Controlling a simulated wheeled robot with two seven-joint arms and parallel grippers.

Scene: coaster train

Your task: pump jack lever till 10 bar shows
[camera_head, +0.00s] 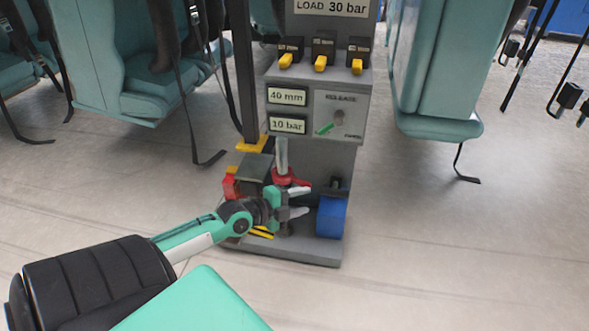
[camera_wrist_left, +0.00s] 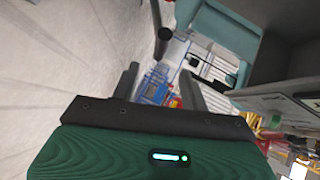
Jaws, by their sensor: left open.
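The jack unit is a grey stand (camera_head: 350,165) on a flat base. Its displays read 40 mm (camera_head: 287,96) and 10 bar (camera_head: 288,125). A pale upright rod (camera_head: 282,153), which may be the jack lever, rises above a red part (camera_head: 290,179) at the front of the stand. My left gripper (camera_head: 303,201) is at the stand's base, just below the red part, with its fingers apart. In the left wrist view the open fingers (camera_wrist_left: 160,85) have nothing clearly between them. Whether they touch the jack is hidden. My right gripper is out of view.
Teal seats (camera_head: 440,120) with straps hang on both sides.

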